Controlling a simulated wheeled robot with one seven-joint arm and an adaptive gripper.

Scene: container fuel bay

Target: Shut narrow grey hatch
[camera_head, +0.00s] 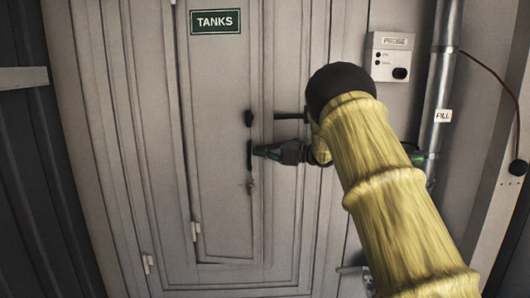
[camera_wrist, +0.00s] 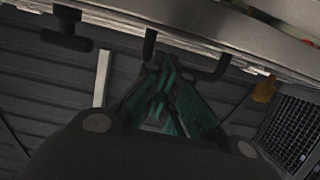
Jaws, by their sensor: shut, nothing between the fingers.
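The narrow grey hatch (camera_head: 222,120) is a tall panel under a green TANKS sign in the head view. I cannot tell for sure whether it is flush with its frame. A black pull handle (camera_head: 250,155) sits upright near its right edge, with a dark knob (camera_head: 249,118) above it. My gripper (camera_head: 258,151) is shut and empty, reaching in from the right at the handle. In the wrist view the closed greenish fingers (camera_wrist: 165,68) are beside the dark bar handle (camera_wrist: 214,72); the knob (camera_wrist: 66,40) is at upper left. Contact with the handle is unclear.
A dark horizontal bar (camera_head: 290,116) shows just above my gripper. A white PROBE box (camera_head: 390,57) and a vertical FILL pipe (camera_head: 440,90) are on the wall at right. A dark corrugated wall (camera_head: 35,180) is at left. A dark grille (camera_wrist: 292,130) shows in the wrist view.

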